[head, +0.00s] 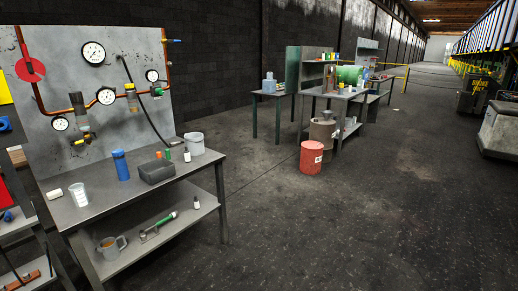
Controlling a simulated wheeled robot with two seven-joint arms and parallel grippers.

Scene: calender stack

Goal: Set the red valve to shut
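A round red valve wheel or disc (30,70) is at the upper left of a grey upright panel (135,55), on a copper-coloured pipe. A small pale mark shows near its middle; I cannot tell from here whether it is set open or shut. Neither of my grippers is in the head view.
Several gauges, including a large one (93,53), and pipes cover the panel. The workbench (105,198) below holds a blue bottle (121,164), a dark bin (157,171) and cups. A red drum (311,157) stands farther back.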

